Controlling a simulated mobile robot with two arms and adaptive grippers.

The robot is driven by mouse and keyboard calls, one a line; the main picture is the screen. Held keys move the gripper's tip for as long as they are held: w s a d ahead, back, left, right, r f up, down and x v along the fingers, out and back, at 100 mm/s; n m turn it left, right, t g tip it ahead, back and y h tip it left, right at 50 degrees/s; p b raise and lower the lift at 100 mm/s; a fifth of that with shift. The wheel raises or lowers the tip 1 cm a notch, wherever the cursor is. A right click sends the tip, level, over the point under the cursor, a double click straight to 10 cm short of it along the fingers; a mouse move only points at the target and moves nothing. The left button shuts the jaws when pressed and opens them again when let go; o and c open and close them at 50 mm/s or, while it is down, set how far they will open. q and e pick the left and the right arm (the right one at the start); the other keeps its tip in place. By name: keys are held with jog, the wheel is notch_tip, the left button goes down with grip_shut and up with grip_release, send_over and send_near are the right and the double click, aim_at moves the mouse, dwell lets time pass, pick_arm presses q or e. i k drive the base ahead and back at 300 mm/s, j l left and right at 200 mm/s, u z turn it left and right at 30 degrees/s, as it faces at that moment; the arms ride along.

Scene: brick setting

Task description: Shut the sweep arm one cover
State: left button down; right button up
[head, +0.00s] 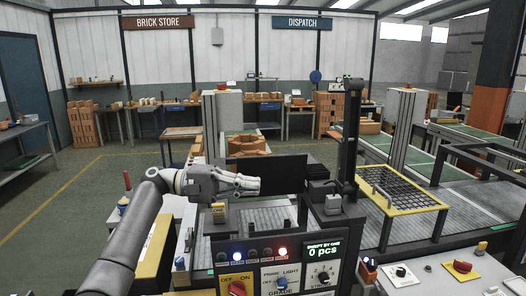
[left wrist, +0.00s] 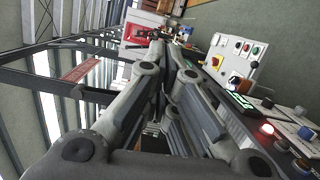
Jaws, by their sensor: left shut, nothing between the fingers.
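A flat dark panel (head: 283,174) stands upright over the machine's grey roller bed; it may be the sweep arm one cover, but no label on it shows. My left gripper (head: 258,186) is shut and empty, its fingers pointing right in front of the panel's left part. I cannot tell whether they touch it. In the left wrist view the shut fingers (left wrist: 172,50) run up the middle, and the panel cannot be made out there. My right gripper is not in view.
A black post (head: 350,135) rises just right of the panel. A yellow-framed black mesh (head: 400,190) lies farther right over the conveyor. A control box (head: 275,265) with knobs and lit lamps is below my gripper. An orange brick stack (head: 248,145) stands behind the panel.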

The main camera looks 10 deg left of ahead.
aim_at(278, 175)
jog(key=i+j, duration=0.2)
jog(key=i, duration=0.25)
jog(key=i+j, duration=0.25)
jog(key=i, duration=0.2)
jog(key=i+j, duration=0.2)
jog(key=i, duration=0.25)
